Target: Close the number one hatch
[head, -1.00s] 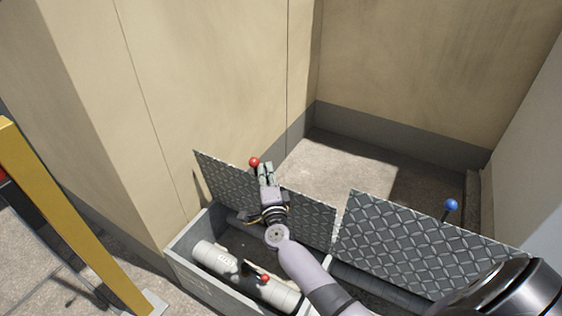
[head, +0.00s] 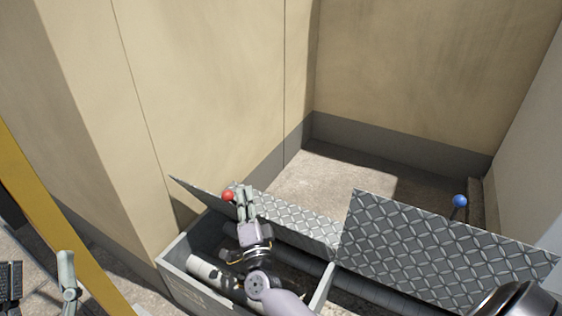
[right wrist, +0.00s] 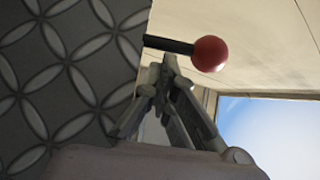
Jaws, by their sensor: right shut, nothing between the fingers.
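The left hatch (head: 300,222), a grey diamond-plate lid with a red ball knob (head: 228,196), stands partly open, tilted over its box. The right hatch (head: 430,240), with a blue ball knob (head: 460,201), stands open beside it. I cannot read a number on either. My right gripper (head: 243,190) is shut and empty, at the lid's far side near the red knob. In the right wrist view the fingers (right wrist: 165,75) are just below the red ball (right wrist: 208,53), with the plate (right wrist: 65,75) to the left. My left gripper (head: 38,275) is at lower left, fingers apart.
The grey box (head: 190,236) below the lids holds a white cylinder (head: 205,272), partly hidden by my right arm. A yellow post (head: 60,225) stands at left. Beige walls (head: 220,90) close in behind; concrete floor (head: 325,170) lies clear behind the lids.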

